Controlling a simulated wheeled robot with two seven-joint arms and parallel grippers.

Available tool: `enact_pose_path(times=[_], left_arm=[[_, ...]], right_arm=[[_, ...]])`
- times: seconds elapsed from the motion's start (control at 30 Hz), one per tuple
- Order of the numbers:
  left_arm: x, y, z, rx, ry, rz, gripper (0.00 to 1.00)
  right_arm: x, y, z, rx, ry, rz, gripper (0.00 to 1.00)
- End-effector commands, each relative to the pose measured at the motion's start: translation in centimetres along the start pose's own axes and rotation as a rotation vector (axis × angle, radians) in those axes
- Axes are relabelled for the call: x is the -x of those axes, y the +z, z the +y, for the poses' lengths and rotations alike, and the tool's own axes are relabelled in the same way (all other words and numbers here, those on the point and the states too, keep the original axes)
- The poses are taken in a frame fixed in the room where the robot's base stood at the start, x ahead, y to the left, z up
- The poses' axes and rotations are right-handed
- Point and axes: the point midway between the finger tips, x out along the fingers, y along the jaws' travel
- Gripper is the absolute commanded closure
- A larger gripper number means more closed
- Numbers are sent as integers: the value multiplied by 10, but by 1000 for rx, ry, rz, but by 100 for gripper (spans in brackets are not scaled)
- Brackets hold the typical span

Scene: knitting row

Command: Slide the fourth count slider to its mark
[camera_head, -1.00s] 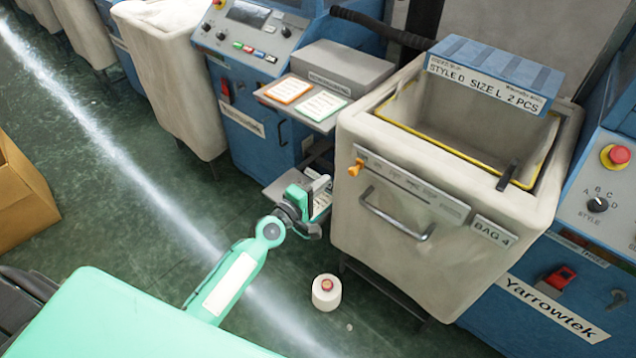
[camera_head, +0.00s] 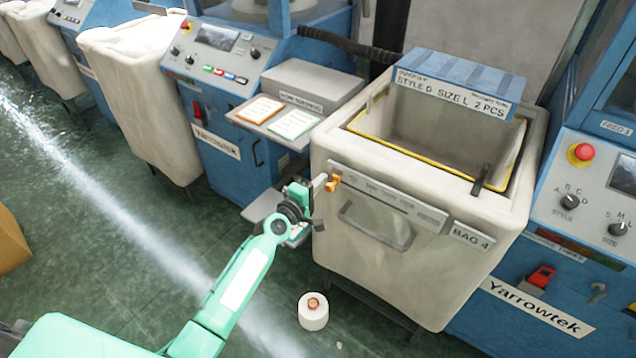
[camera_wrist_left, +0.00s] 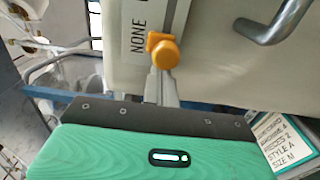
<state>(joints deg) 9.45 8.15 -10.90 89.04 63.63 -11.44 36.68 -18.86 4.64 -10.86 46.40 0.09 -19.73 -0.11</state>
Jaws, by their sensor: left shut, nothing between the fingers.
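The count slider is an orange knob (camera_head: 332,183) at the left end of the slotted scale plate (camera_head: 385,197) on the front of the bag labelled BAG 4 (camera_head: 430,285). My left gripper (camera_head: 318,186) is shut and empty, with its fingertips just left of the knob. In the left wrist view the knob (camera_wrist_left: 163,50) sits right at the tips of the shut fingers (camera_wrist_left: 160,88), beside the word NONE on the plate. I cannot tell if they touch. My right gripper is not in view.
A metal handle (camera_head: 376,228) sits below the plate. A white yarn cone (camera_head: 313,313) stands on the floor. A side table with an orange-edged card (camera_head: 260,109) and a green-edged card (camera_head: 294,124) is left of the bag. Blue machines stand either side.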

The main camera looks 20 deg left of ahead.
Motion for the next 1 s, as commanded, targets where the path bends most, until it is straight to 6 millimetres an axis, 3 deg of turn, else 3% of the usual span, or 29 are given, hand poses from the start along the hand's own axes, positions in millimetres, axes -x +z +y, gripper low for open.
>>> enact_pose_path(times=[1.0], left_arm=[[0, 47, 1, 1, 0, -1, 100]], right_arm=[[18, -1, 6, 2, 6, -1, 15]])
